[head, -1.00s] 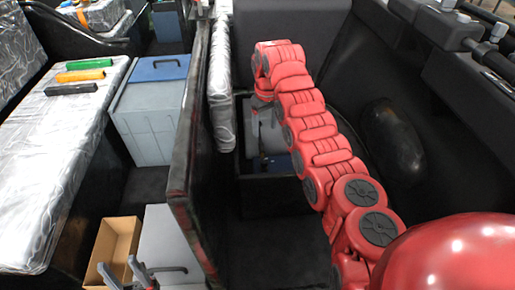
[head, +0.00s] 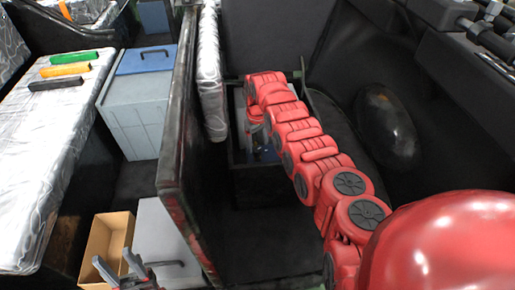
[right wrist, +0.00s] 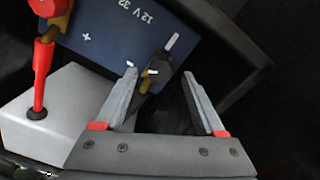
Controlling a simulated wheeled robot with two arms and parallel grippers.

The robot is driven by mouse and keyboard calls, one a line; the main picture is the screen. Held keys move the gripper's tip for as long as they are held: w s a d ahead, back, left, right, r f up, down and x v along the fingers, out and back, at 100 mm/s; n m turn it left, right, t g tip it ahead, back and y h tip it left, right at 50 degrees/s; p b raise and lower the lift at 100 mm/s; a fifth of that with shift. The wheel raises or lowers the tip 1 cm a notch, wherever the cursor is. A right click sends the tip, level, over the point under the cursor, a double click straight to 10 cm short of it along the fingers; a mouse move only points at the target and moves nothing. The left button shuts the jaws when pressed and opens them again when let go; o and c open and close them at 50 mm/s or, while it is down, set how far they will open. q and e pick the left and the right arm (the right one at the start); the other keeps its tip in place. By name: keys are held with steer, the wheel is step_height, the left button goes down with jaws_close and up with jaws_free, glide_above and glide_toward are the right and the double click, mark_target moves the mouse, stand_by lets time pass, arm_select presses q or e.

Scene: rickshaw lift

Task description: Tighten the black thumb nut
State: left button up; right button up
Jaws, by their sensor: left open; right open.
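In the right wrist view, a dark knob that looks like the black thumb nut (right wrist: 160,66) sits by a brass-coloured clamp (right wrist: 146,84) at the edge of the blue battery (right wrist: 105,38). My right gripper (right wrist: 160,73) is open, with one finger on each side of the nut and clamp. Whether the fingers touch either is not clear. In the head view, my red right arm reaches into the dark bin and hides most of the right gripper and the nut. My left gripper (head: 122,270) is open and empty at the bottom left.
A red boot and cable (right wrist: 40,75) stand beside a grey block (right wrist: 45,118). Dark walls of the battery bin (head: 265,185) enclose the right gripper. A black upright panel (head: 178,140) separates it from a cardboard box (head: 105,245), a grey-blue chest (head: 135,110) and a silver-covered bench (head: 50,150).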

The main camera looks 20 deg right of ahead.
steer(key=shift+f, duration=1.15)
jaws_close()
